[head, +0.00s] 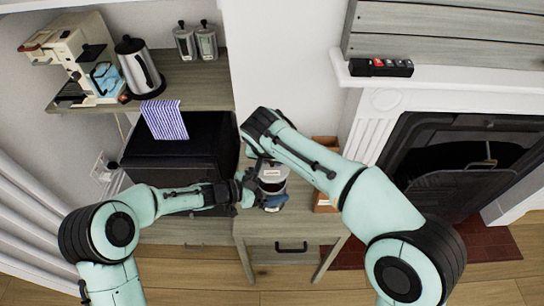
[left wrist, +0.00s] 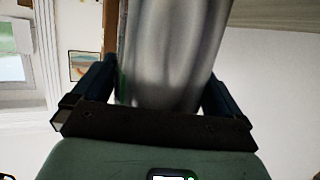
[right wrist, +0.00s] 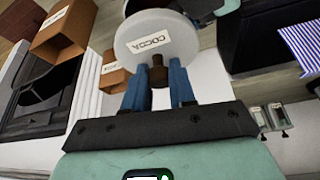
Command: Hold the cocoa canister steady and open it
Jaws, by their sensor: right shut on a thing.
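The cocoa canister (head: 272,200) is upright over the small wooden cabinet, partly hidden by my grippers. Its smooth grey body (left wrist: 168,50) fills the space between the fingers of my left gripper (left wrist: 160,98), which is shut on it from the side. The round pale lid (right wrist: 150,42) bears a COCOA label. My right gripper (right wrist: 158,85) is shut on the brown knob (right wrist: 158,72) of the lid. In the head view a dark brown band shows just below the lid. I cannot tell how far the lid is from the rim.
The small cabinet (head: 285,228) has a dark drawer handle. An open wooden box (head: 326,203) stands at its right side. A black appliance (head: 178,150) with a striped cloth (head: 164,119) is at left. A kettle (head: 139,66) and two jars stand on the shelf. A fireplace is at right.

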